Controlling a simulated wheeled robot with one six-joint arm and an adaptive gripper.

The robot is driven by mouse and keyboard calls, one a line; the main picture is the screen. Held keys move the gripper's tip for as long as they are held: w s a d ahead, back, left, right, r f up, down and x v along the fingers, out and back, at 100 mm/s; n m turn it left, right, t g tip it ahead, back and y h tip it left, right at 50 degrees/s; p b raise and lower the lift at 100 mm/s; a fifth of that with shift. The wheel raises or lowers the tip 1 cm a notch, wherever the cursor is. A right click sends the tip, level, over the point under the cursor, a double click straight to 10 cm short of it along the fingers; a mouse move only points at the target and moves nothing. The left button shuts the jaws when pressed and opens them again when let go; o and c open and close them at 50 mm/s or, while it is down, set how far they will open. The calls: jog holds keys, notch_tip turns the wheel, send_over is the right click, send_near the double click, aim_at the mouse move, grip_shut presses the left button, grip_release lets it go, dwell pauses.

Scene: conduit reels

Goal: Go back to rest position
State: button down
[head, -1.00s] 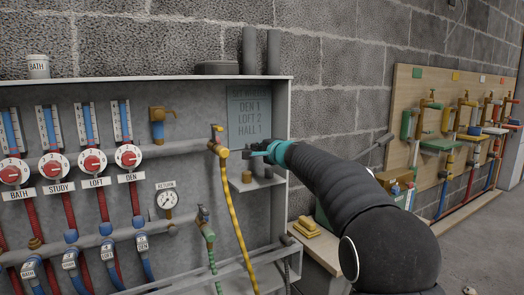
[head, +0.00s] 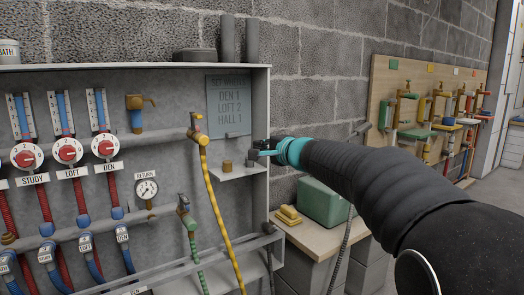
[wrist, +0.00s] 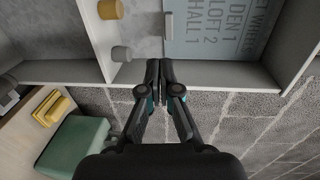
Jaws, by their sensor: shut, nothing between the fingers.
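My gripper (head: 262,149) is shut and empty. In the head view it is at the right edge of the open grey manifold cabinet (head: 262,69), beside a small shelf (head: 239,173) inside it. In the wrist view my gripper (wrist: 159,76) shows its two fingers pressed together, over the cabinet's pale edge. My arm comes in from the lower right of the head view.
A sign plate (head: 228,100) reads DEN 1, LOFT 2, HALL 1. A small brown cap (head: 227,166) stands on the shelf. A green box (head: 324,202) and yellow blocks (head: 288,214) sit on a wooden bench right of the cabinet. A valve board (head: 378,150) is farther right.

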jog(key=s+a+f+n+g, duration=0.1)
jog(key=s+f+n+g, duration=0.2)
jog(key=f, duration=0.5)
jog(key=s+d+f+n+g+h+p, duration=0.1)
jog(key=s+d+f+n+g, duration=0.2)
jog(key=s, duration=0.5)
jog(key=s+d+f+n+g+h+p, duration=0.1)
jog(key=s+f+g+h, duration=0.1)
jog(key=s+f, duration=0.45)
jog(key=s+d+n+g+h+p, duration=0.1)
jog(key=s+d+h+p, duration=0.1)
jog(key=s+d, duration=0.35)
jog(key=s+d+n+h+p, duration=0.1)
jog(key=s+d+n, duration=0.1)
jog(key=s, duration=0.6)
jog(key=s+d+n+g+h+p, duration=0.1)
jog(key=s+d+h+p, duration=0.15)
jog(key=s, duration=0.45)
jog(key=s+d+r+t+p, duration=0.1)
jog(key=s+d+r+p, duration=0.2)
jog(key=s+d+r, duration=0.1)
jog(key=shift+s+t+h, duration=0.3)
jog(key=shift+s+h, duration=0.15)
jog(key=shift+s, duration=0.45)
jog(key=shift+a, duration=0.1)
